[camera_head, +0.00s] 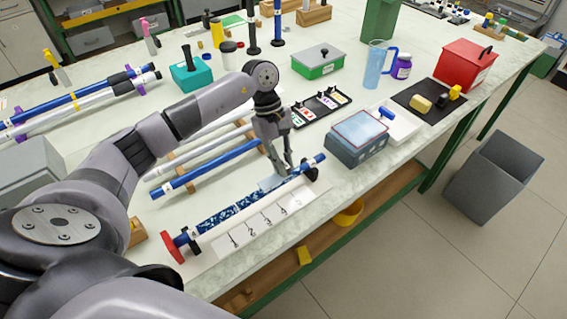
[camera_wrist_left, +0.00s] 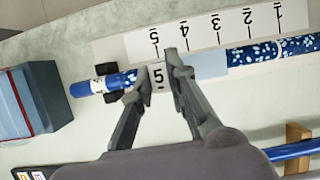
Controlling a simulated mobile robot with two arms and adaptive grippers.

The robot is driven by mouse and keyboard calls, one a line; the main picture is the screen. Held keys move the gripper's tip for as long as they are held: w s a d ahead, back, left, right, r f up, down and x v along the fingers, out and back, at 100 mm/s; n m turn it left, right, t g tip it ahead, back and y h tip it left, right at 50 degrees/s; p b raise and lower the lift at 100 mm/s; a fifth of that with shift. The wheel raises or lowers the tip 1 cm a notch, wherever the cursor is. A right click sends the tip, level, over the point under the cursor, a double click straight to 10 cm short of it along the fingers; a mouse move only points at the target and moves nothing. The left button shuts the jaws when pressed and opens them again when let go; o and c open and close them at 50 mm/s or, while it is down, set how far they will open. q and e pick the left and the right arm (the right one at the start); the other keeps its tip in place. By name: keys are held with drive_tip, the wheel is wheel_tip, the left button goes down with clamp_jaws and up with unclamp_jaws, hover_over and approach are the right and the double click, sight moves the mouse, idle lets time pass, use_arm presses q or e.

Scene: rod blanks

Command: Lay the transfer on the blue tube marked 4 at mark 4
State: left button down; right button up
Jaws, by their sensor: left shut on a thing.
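The blue tube (camera_head: 319,159) lies across the marked strip's far side, and its end also shows in the left wrist view (camera_wrist_left: 119,81). White-speckled pattern (camera_head: 228,208) covers much of its length. The white strip (camera_head: 252,222) has marks 1 to 5, reading upside down in the left wrist view (camera_wrist_left: 200,35). My left gripper (camera_head: 282,169) is shut over the tube near marks 4 and 5. My right gripper is out of view.
A grey-blue box (camera_head: 357,142) stands close to the tube's right end. A red clamp (camera_head: 172,248) is at its left end, a black support (camera_head: 310,174) at its right. Another blue tube (camera_head: 205,170) lies on a wooden rack behind. The table's front edge is near.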

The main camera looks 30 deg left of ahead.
use_arm(q)
drive_tip(key=shift+r+p, duration=1)
drive_tip(key=shift+r, duration=1.95)
